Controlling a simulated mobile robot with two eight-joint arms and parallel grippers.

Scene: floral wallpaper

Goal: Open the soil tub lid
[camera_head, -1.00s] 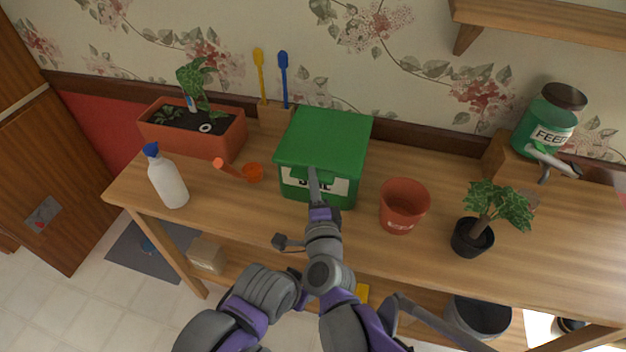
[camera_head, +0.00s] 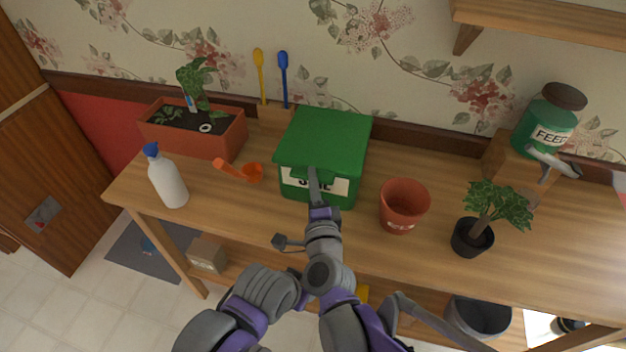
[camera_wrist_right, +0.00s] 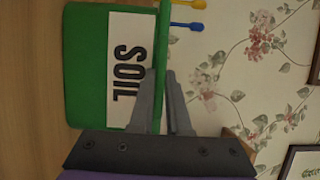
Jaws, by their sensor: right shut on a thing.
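The green soil tub (camera_head: 291,190) stands on the wooden bench in the head view, with a white SOIL label on its front. Its green lid (camera_head: 325,136) lies flat on top and looks closed. My right gripper (camera_head: 313,174) reaches up to the front of the tub and partly covers the label. In the right wrist view, the gripper's fingers (camera_wrist_right: 162,76) lie on either side of the lid's thin green edge (camera_wrist_right: 163,35), shut on it. The label (camera_wrist_right: 127,70) shows beside them.
On the bench (camera_head: 290,235), an orange scoop (camera_head: 240,171), a white spray bottle (camera_head: 167,180) and a planter (camera_head: 190,138) are left of the tub. A terracotta pot (camera_head: 403,207), a potted plant (camera_head: 472,238) and a feed jar (camera_head: 550,122) are to the right.

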